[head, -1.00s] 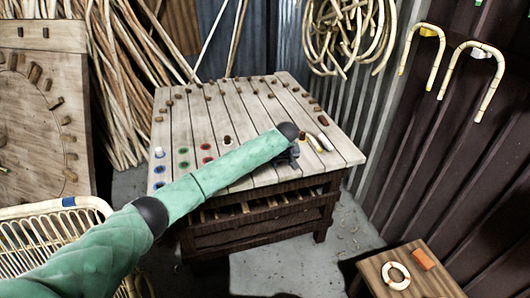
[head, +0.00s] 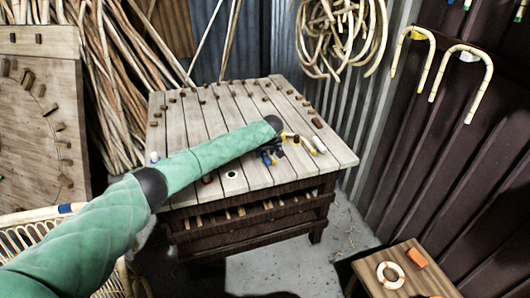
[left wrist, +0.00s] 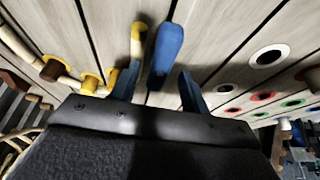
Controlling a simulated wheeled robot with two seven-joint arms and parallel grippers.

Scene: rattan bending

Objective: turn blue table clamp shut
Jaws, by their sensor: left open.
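The blue table clamp shows in the left wrist view as a long blue handle (left wrist: 166,47) over the slatted table top. Its near end lies between the fingers of my left gripper (left wrist: 157,78), which are apart with space on both sides of it. I cannot tell how far the handle is below the fingertips. In the head view my left gripper (head: 272,151) is low over the front part of the table (head: 215,120), with a bit of blue beside it. My arm hides part of the clamp area. My right gripper is not in view.
Yellow clamp parts (left wrist: 90,82) and a pale rattan piece lie left of the handle in the left wrist view. A white-rimmed hole (left wrist: 269,56) and coloured rings are on the right. Pegs stand across the table. A stool (head: 415,278) holds a white ring (head: 390,275).

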